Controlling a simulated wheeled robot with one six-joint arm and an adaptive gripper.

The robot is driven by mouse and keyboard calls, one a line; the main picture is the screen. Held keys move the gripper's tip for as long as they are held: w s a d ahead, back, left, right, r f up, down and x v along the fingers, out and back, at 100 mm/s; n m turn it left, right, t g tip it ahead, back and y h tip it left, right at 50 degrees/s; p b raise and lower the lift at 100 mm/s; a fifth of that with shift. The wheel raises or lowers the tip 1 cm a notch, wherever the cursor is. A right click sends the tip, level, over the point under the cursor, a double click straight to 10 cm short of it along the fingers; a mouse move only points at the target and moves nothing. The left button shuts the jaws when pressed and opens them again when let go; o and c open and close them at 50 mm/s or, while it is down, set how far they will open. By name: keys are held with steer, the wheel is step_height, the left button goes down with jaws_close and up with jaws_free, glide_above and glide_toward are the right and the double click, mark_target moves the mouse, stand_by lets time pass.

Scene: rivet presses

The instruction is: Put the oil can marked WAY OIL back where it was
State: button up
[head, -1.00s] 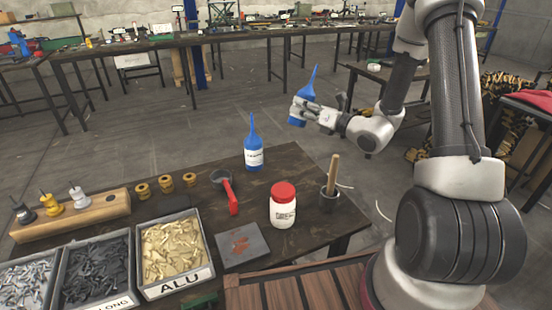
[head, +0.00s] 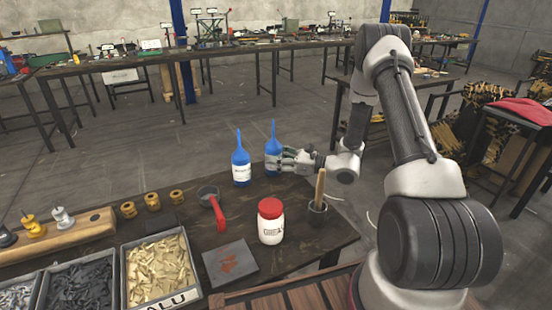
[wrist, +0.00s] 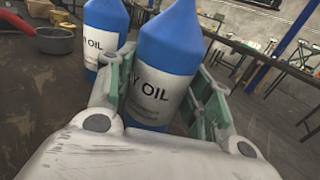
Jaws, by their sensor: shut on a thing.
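My gripper (head: 284,160) is shut on a blue oil can (head: 273,140) with a pointed spout, held upright at the table's far edge. In the wrist view this can (wrist: 165,50) stands between the green finger pads, its white label reading "Y OIL", the rest hidden. Whether its base touches the table I cannot tell. A second, similar blue can (head: 241,160) stands upright on the table just left of the held one. In the wrist view this second can (wrist: 104,22) shows a label ending in "OIL", its first part not readable.
A dark worktable (head: 180,222) holds a white jar with red lid (head: 271,222), a cup with a wooden handle (head: 318,208), a red-handled scoop (head: 218,212), a grey plate (head: 231,262) and bins of rivets (head: 160,272). The jar and cup stand nearer than the cans.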

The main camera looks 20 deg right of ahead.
steer(key=shift+f, duration=0.1)
steer(key=o, duration=1.2)
steer(key=shift+f, duration=0.1)
steer(key=shift+r, duration=0.2)
steer(key=v, duration=1.2)
